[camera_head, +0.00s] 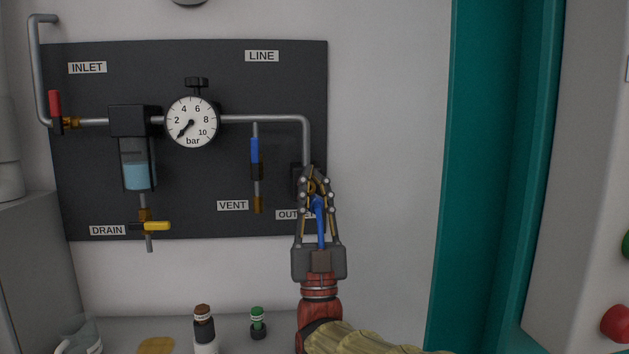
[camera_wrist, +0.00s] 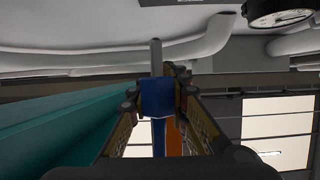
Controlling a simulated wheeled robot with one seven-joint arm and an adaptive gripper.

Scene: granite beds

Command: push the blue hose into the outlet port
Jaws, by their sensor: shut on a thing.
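The blue hose (camera_head: 320,222) is held in my gripper (camera_head: 316,178), and its length shows between the fingers in the head view. In the wrist view my gripper (camera_wrist: 158,92) is shut on a blue block-like end of the blue hose (camera_wrist: 157,100), with a thin grey stem pointing up past the fingertips. The outlet port (camera_head: 297,180) is a dark block below the bend of the line pipe, mostly hidden behind my fingers. The OUTLET label (camera_head: 286,214) is partly covered. I cannot tell whether the hose end touches the port.
Left of my gripper, the dark panel (camera_head: 90,190) carries the vent valve with its blue handle (camera_head: 255,150), a gauge (camera_head: 192,122) and the yellow drain handle (camera_head: 155,226). Bottles (camera_head: 204,330) stand below. A teal post (camera_head: 480,180) is at right, with bare wall between.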

